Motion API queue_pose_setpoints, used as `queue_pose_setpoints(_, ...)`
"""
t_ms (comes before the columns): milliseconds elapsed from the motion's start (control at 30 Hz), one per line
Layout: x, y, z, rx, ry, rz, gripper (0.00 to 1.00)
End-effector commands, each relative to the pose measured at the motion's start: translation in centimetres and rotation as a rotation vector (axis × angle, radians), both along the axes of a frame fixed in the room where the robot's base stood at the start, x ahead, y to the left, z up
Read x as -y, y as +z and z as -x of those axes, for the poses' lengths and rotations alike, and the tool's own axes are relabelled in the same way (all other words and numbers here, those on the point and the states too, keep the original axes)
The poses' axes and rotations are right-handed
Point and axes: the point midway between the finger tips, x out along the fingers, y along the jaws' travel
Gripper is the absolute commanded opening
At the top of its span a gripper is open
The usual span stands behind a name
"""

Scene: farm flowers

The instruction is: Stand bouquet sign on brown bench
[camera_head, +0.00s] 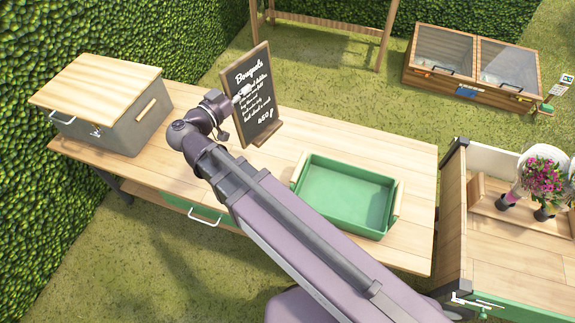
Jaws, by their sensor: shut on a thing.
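The bouquet sign (262,112) is a dark chalkboard in a wooden frame with white lettering headed "Bouquets". It is upright, slightly tilted in the picture, over the back middle of the brown wooden bench (310,139). My gripper (243,93) is at the sign's left edge and shut on it. The fingertips are small in view and partly hidden by my wrist. I cannot tell whether the sign's lower edge touches the bench top.
A grey box with a wooden lid (98,100) stands on the bench's left end. A green tray (345,194) sits right of the sign. Potted flowers (541,180) stand on another bench at right.

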Motion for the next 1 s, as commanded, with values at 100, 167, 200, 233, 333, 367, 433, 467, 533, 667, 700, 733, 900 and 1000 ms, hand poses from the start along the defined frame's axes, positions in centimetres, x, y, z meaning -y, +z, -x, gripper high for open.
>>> queue_pose_setpoints(100, -0.9, -2.4, 0.5, 0.001, 0.029, 0.001, 0.0)
queue_pose_setpoints(167, -1.4, -3.2, 0.8, 0.001, 0.044, 0.001, 0.0)
queue_pose_setpoints(200, -1.7, -3.7, 1.0, 0.001, 0.054, 0.001, 0.0)
queue_pose_setpoints(233, -2.0, -4.1, 1.1, 0.001, 0.062, 0.001, 0.0)
queue_pose_setpoints(333, -2.7, -5.5, 1.5, 0.001, 0.086, 0.001, 0.0)
queue_pose_setpoints(367, -3.0, -5.9, 1.6, 0.001, 0.093, 0.002, 0.0)
queue_pose_setpoints(433, -3.5, -6.8, 2.0, 0.001, 0.11, 0.002, 0.0)
queue_pose_setpoints(467, -3.8, -7.2, 2.1, 0.001, 0.117, 0.002, 0.0)
queue_pose_setpoints(533, -4.3, -8.2, 2.4, 0.001, 0.134, 0.002, 0.0)
queue_pose_setpoints(667, -5.3, -9.9, 3.0, 0.001, 0.166, 0.002, 0.0)
queue_pose_setpoints(700, -5.6, -10.4, 3.2, 0.001, 0.176, 0.002, 0.0)
queue_pose_setpoints(733, -5.8, -10.8, 3.4, 0.001, 0.183, 0.002, 0.0)
queue_pose_setpoints(900, -7.1, -13.1, 4.2, 0.002, 0.225, 0.002, 0.0)
queue_pose_setpoints(1000, -7.8, -14.5, 4.7, 0.001, 0.248, 0.002, 0.0)
